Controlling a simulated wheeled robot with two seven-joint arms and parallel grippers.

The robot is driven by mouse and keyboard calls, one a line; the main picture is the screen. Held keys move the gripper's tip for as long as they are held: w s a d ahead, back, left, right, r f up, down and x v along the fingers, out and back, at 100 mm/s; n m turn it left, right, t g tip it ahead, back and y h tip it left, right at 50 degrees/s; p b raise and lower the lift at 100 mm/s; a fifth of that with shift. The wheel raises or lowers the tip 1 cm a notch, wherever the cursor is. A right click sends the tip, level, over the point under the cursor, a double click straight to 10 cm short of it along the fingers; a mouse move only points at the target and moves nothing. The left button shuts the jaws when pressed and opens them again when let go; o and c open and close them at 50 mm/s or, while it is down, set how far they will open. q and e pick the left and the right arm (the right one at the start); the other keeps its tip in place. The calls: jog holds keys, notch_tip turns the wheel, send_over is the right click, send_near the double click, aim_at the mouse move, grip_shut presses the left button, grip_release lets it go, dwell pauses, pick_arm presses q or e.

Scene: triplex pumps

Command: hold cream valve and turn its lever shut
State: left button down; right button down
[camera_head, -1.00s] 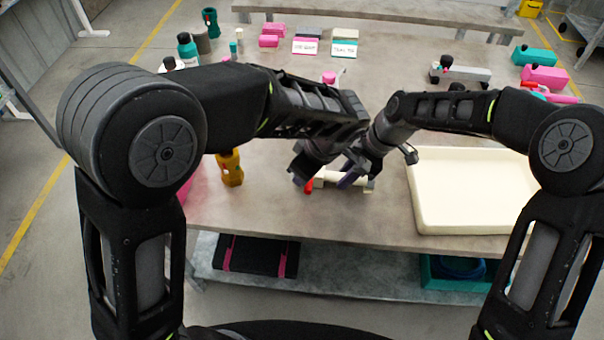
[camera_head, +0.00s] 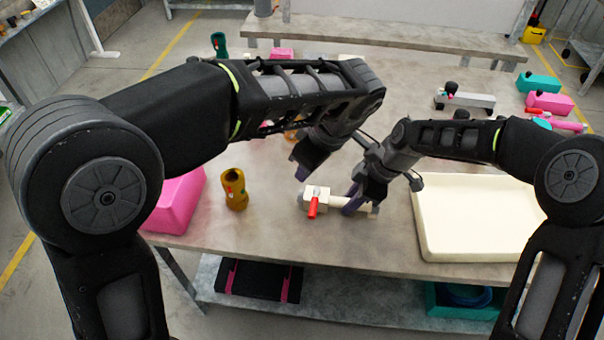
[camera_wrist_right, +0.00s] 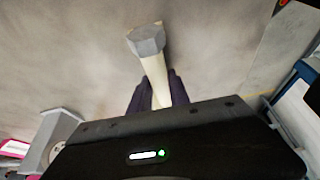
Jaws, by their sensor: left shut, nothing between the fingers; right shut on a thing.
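The cream valve (camera_head: 339,202) lies across the front part of the table, its pipe running left to right in the head view. Its red lever (camera_head: 313,208) is at the left part of the body and points toward the table's front edge, across the pipe. My right gripper (camera_head: 353,203) is shut around the pipe, right of the lever. In the right wrist view the purple fingers flank the cream pipe (camera_wrist_right: 156,75), which ends in a grey hexagonal cap (camera_wrist_right: 146,40). My left gripper (camera_head: 301,173) is shut and empty, behind the valve and apart from the lever.
A mustard-yellow valve (camera_head: 235,190) stands upright to the left, beside a pink box (camera_head: 177,203). A cream tray (camera_head: 480,250) lies to the right. Teal and pink parts (camera_head: 550,103) sit at the back right. The table in front of the valve is clear.

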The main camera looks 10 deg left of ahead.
jog(key=c, duration=1.1)
grip_release()
jog(key=shift+c, duration=0.2)
jog(key=v, duration=1.2)
